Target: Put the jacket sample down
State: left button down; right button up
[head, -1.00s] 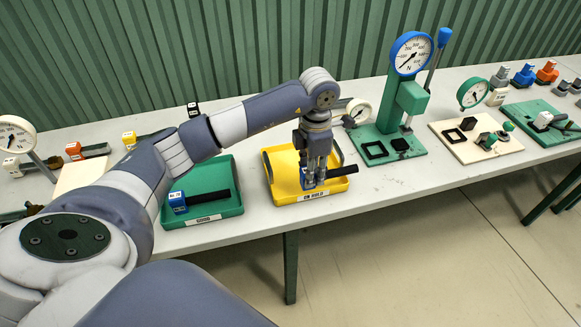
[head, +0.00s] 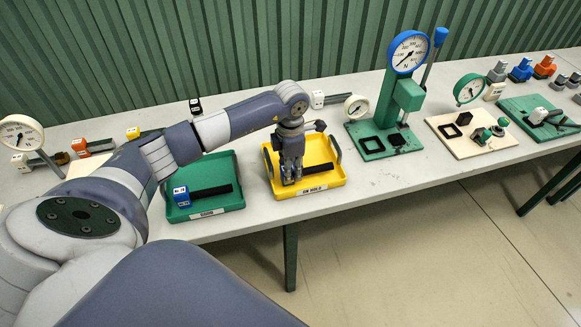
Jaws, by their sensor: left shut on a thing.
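My left gripper (head: 290,181) points down into the yellow tray (head: 312,188), whose label seems to read "ON HOLD". It is shut on a jacket sample, whose black strip (head: 318,168) sticks out to the right of the fingers, low over the tray floor. The fingers hide the sample's other end, and I cannot tell whether it touches the floor. A second black sample with a blue tag (head: 181,196) lies in the green tray (head: 205,206) to the left. My right gripper is not in view.
A green press with a blue-rimmed dial (head: 409,51) stands right of the yellow tray. A beige board (head: 470,135) and small gauges are farther right. A white dial gauge (head: 20,133) stands far left. The tabletop (head: 370,176) in front of the press is clear.

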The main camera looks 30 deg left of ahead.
pick_arm(q)
jog(key=c, duration=1.2)
grip_release()
jog(key=shift+c, duration=0.2)
jog(key=shift+r, duration=0.35)
notch_tip(320, 180, up, 12)
jog(key=b, duration=0.3)
jog(key=shift+f+b, duration=0.25)
jog(key=shift+b, duration=0.1)
